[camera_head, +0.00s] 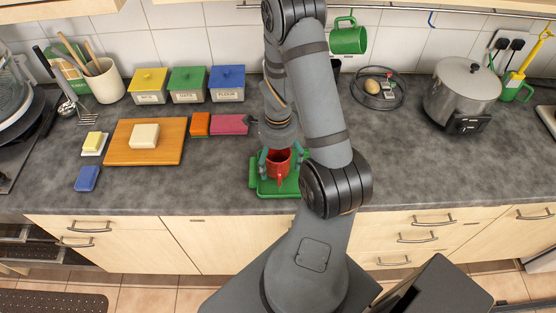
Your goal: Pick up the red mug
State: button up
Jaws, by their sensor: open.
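The red mug (279,166) stands upright on a green tray (276,192) near the front edge of the counter, with its handle towards the front. My gripper (279,157) is over the mug from above, its fingers spread to the left and right of it. The gripper is open; I cannot tell whether the fingers touch the mug. Part of the mug's top is hidden by the gripper.
My arm hides the counter right of the tray. Left are a wooden board (117,155) with a pale block and a pink box (231,124). A green mug (348,39) hangs behind. A steel pot (460,95) stands right. The right front counter (430,165) is clear.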

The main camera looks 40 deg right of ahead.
jog(key=shift+f, duration=0.65)
jog(key=c, duration=1.5)
jog(key=shift+c, duration=0.4)
jog(key=shift+r, duration=0.15)
jog(key=shift+w+r, duration=0.1)
jog(key=shift+r, duration=0.5)
notch_tip(320, 180, up, 2)
jog(key=shift+r+b, duration=0.1)
jog(key=shift+b, duration=0.45)
jog(key=s+d+r+b, duration=0.2)
jog(key=s+d+r, duration=0.5)
jog(key=s, duration=0.2)
jog(key=shift+d+r, duration=0.2)
jog(key=shift+d, duration=0.15)
